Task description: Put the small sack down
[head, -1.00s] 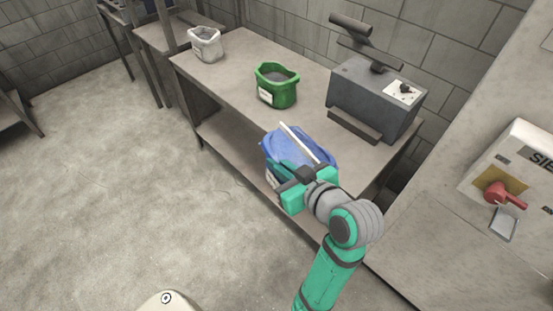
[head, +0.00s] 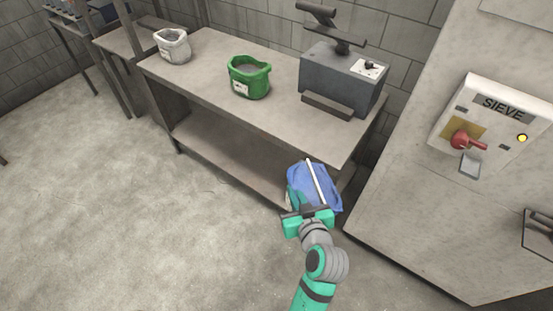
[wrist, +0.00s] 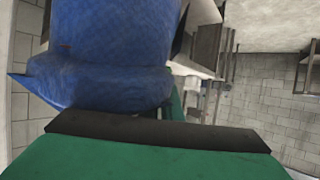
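The small blue sack (head: 316,186) is at my gripper (head: 308,211), in front of the right end of the workbench and off the tabletop. A pale strip runs across the sack's top. In the wrist view the blue sack (wrist: 115,50) fills the upper left, right against the dark finger pad. My gripper is shut on the sack. The sack's underside is hidden.
The workbench (head: 215,80) holds a white sack (head: 173,46), an open green sack (head: 248,77) and a grey machine (head: 340,80). Its front right top is bare. A lower shelf (head: 215,150) looks empty. A large cabinet with a SIEVE switch box (head: 490,125) stands at right.

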